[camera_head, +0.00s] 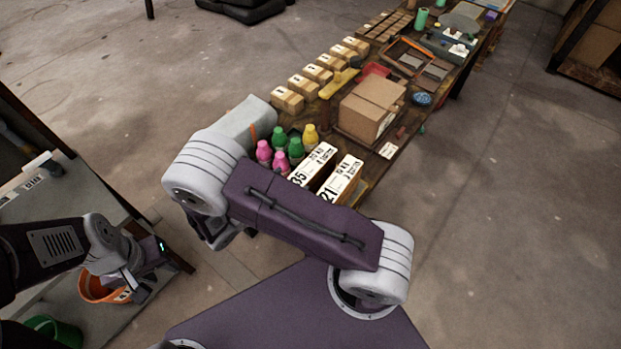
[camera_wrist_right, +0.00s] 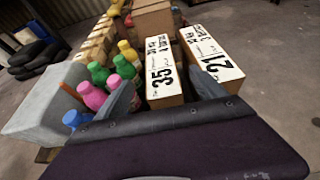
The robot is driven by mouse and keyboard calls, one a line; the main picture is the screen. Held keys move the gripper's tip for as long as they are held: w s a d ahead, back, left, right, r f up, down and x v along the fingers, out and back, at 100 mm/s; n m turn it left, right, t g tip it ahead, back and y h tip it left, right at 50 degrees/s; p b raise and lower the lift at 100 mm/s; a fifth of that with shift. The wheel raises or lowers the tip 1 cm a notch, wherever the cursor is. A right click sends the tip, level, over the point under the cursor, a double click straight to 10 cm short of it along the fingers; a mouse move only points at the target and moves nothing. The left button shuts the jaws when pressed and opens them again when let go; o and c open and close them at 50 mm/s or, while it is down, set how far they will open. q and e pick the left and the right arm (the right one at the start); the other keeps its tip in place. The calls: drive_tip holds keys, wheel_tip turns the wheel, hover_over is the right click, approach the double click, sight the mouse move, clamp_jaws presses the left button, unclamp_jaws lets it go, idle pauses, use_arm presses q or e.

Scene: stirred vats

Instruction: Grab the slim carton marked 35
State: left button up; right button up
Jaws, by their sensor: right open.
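The slim carton marked 35 (camera_head: 313,163) stands upright at the near end of the bench, its white label on top. It also shows in the right wrist view (camera_wrist_right: 162,72). A similar carton marked 21 (camera_head: 342,180) stands to its right, seen too in the right wrist view (camera_wrist_right: 212,60). My right gripper (camera_wrist_right: 165,93) is open and empty, its fingers toward either side of carton 35's near end; contact cannot be told. The head view hides this gripper behind my arm. My left gripper (camera_head: 135,284) is above an orange bucket, far from the cartons; its jaws are unclear.
Pink, green and yellow bottles (camera_head: 281,138) stand just left of carton 35, beside a grey bin (camera_head: 240,122). A large cardboard box (camera_head: 372,105) is behind the cartons. Small numbered boxes (camera_head: 287,99) line the bench's left edge. The orange bucket (camera_head: 92,290) is at lower left.

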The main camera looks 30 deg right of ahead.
sight(303, 174)
drive_tip(key=x, duration=0.3)
drive_tip(key=p+x, duration=0.1)
drive_tip(key=x, duration=0.5)
drive_tip(key=shift+f, duration=0.15)
drive_tip(key=shift+a, duration=0.1)
clamp_jaws()
